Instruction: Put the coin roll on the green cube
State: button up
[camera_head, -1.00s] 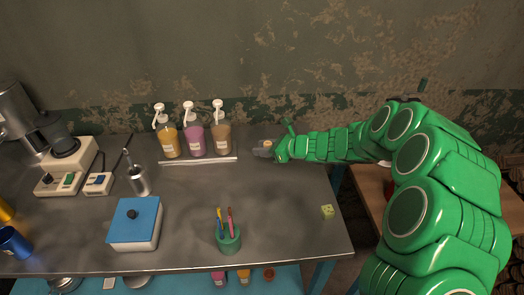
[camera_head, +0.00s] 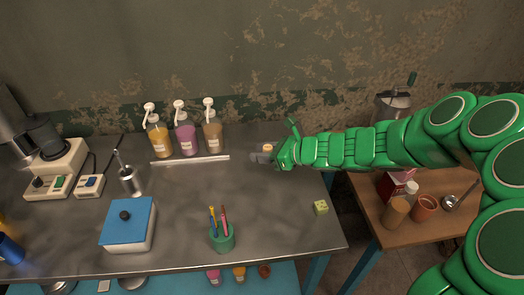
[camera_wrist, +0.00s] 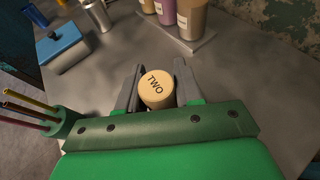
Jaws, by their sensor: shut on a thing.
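The coin roll (camera_wrist: 157,90) is a short tan cylinder with "TWO" on its top, held between the two grey fingers of my gripper (camera_wrist: 158,88) in the wrist view. In the head view my gripper (camera_head: 262,155) is shut on the coin roll (camera_head: 268,148) at the back right part of the metal table. The green cube (camera_head: 321,207) is small and yellow-green, near the table's right edge. It lies to the right and nearer the front than my gripper, apart from it. The cube does not show in the wrist view.
Several pump bottles (camera_head: 185,136) stand on a rack left of my gripper. A green pen cup (camera_head: 222,240) stands left of the cube. A blue-lidded box (camera_head: 128,222) is farther left. A wooden side table (camera_head: 366,208) is at right. The metal between gripper and cube is clear.

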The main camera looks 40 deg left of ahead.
jog(key=s+d+r, duration=0.1)
jog(key=s+d, duration=0.2)
jog(key=d, duration=0.6)
jog(key=s+d+r+n+g, duration=0.1)
jog(key=s+d, duration=0.1)
jog(key=d, duration=0.6)
jog(key=s+d+r, duration=0.2)
jog(key=s+d, duration=0.1)
jog(key=d, duration=0.6)
send_over(316, 203)
jog(key=f, duration=0.9)
jog(key=shift+s+d+f, duration=0.15)
jog(key=shift+s+f, duration=0.05)
jog(key=shift+f, duration=0.2)
jog(key=shift+w+a+f, duration=0.2)
jog(key=shift+f, duration=0.5)
jog(key=shift+f+h, duration=0.3)
jog(key=shift+f, duration=0.85)
jog(key=shift+f, duration=0.2)
jog(key=o, duration=1.1)
jog(key=shift+r, duration=0.1)
